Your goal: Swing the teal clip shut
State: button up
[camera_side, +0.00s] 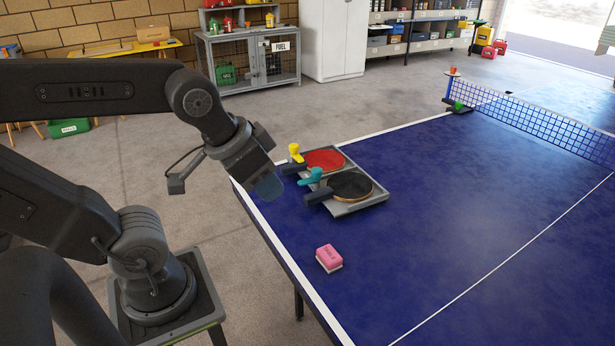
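The teal clip (311,177) is at the left edge of a grey tray (362,206) on the blue table, by the handle of the black paddle (350,186). It stands above the tray; at this size I cannot tell how far it is swung. A yellow clip (296,153) stands behind it, by the handle of the red paddle (324,160). My gripper (268,187) is to the left of the teal clip, apart from it in the picture, over the table's left edge. Its fingers overlap in this view, so their opening does not show.
A pink box-like block (328,257) lies on the table in front of the tray. The blue table (470,200) is bare to the right of the tray. A net (540,122) crosses its far end, with a small orange cup (453,71) near its left post.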

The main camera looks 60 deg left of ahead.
jog(key=shift+g, duration=0.7)
jog(key=w+a, duration=0.1)
jog(key=w, duration=0.1)
jog(key=w+a+r, duration=0.1)
jog(key=w, duration=0.1)
jog(key=w+a+r, duration=0.1)
jog(key=w, duration=0.2)
jog(key=shift+a, duration=0.15)
grip_shut()
jog(key=w+a+f+g+h, duration=0.2)
jog(key=w+a+f+h, duration=0.1)
jog(key=w+a, duration=1.2)
jog(key=a+f+t+h, duration=0.1)
jog(key=a+f, duration=0.9)
jog(key=a, duration=0.3)
jog(key=s+a+f+m+t+h, duration=0.1)
jog(key=a+f, duration=0.8)
jog(key=a, duration=0.5)
jog(key=shift+f+h, duration=0.35)
jog(key=shift+h, duration=0.05)
jog(key=shift+s, duration=0.1)
